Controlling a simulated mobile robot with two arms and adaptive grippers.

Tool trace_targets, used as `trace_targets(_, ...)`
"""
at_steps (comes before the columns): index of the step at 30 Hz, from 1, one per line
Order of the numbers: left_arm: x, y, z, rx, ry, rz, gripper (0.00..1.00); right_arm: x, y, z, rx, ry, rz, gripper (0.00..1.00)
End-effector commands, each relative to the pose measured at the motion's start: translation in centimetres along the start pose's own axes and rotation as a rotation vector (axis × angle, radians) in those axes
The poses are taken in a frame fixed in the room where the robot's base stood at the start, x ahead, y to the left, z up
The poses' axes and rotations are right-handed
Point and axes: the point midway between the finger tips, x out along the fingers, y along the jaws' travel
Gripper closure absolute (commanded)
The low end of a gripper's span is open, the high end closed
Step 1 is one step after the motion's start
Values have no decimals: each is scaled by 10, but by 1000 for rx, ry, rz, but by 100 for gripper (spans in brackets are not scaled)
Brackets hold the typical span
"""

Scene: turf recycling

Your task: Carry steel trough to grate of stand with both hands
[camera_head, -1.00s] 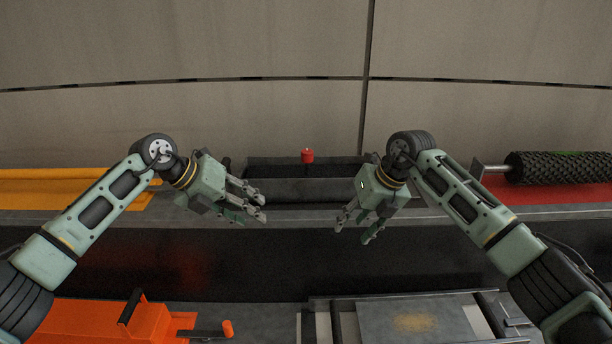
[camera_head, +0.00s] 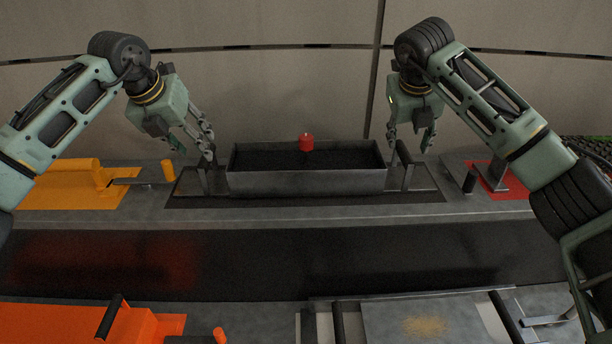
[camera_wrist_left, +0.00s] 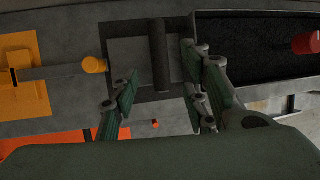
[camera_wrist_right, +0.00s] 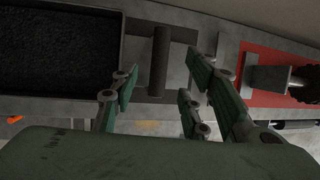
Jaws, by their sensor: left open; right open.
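The steel trough (camera_head: 306,183) is a grey rectangular box filled with dark granules, sitting level on the back bench, with an upright handle at each end. A red knob (camera_head: 306,142) shows over its middle. My left gripper (camera_head: 205,150) is open and empty above the trough's left handle (camera_head: 206,176); in the left wrist view the handle (camera_wrist_left: 160,55) lies between and beyond the fingers. My right gripper (camera_head: 408,150) is open and empty by the right handle (camera_head: 408,176), which also shows between the fingers in the right wrist view (camera_wrist_right: 158,60). A framed plate (camera_head: 415,318), perhaps the stand's top, is at the front right.
A dark sunken strip (camera_head: 290,262) runs between the back bench and the front. A yellow fixture with a knob (camera_head: 167,170) stands left of the trough, and a red plate (camera_head: 500,180) lies to the right. An orange fixture (camera_head: 90,322) is at the front left.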

Motion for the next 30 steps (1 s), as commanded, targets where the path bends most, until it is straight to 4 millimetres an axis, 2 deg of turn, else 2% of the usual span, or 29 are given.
trace_targets(6, 34, 0, -1, 0, 4, 0, 58, 34, 1, -2, 0, 5, 0, 58)
trace_targets(13, 63, 0, -1, -1, 2, 1, 58, 63, 1, -1, 1, 3, 1, 58)
trace_targets(18, 71, 0, 0, 1, 0, 0, 58, 71, 1, -1, 0, 2, 1, 58)
trace_targets(26, 71, 0, -1, 1, 0, 0, 58, 71, 0, -1, -1, 1, 0, 58)
trace_targets(30, 71, 0, -1, 1, 0, 0, 71, 71, 0, -1, -1, 1, 0, 70)
